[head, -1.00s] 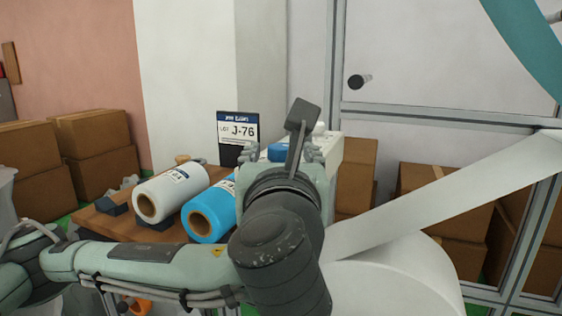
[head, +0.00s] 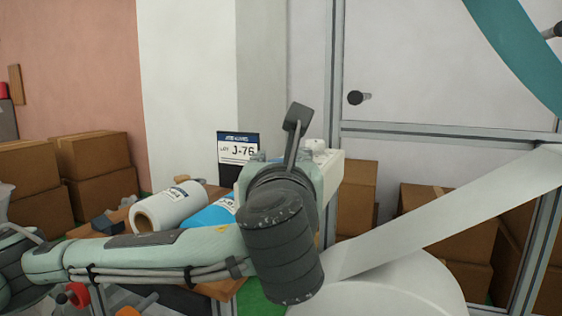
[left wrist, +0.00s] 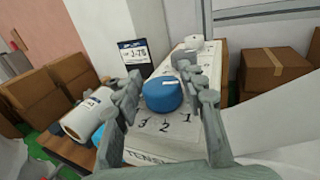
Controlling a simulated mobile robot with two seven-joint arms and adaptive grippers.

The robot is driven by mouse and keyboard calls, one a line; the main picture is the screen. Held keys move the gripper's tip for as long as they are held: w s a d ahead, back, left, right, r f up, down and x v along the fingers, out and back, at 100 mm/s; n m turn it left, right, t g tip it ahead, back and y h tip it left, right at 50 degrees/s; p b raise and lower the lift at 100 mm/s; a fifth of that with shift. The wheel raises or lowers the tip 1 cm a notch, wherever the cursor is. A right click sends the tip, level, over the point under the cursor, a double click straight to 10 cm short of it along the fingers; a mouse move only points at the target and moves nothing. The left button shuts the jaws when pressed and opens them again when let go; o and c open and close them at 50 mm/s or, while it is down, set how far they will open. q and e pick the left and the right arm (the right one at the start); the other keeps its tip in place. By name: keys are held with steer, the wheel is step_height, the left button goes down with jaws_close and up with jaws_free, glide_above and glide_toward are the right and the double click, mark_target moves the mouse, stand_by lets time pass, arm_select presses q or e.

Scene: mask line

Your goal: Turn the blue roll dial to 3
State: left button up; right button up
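The blue roll dial (left wrist: 163,95) sits on top of a pale tension box (left wrist: 165,148). The printed numbers 1, 2 and 3 show on its near side in the left wrist view. A small light mark shows on the dial, but I cannot tell which number it points to. My left gripper (left wrist: 163,84) is open, with one finger on each side of the dial. I cannot tell whether either finger touches it. In the head view my left wrist hides the dial and most of the gripper (head: 283,160). My right gripper is not in view.
A white roll (head: 168,207) and a blue roll (head: 214,213) lie on a wooden table left of the box. A pale sheet (head: 455,215) slopes across the right. Cardboard boxes (head: 102,148) line the wall.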

arm_select(q)
steer(key=c, duration=0.7)
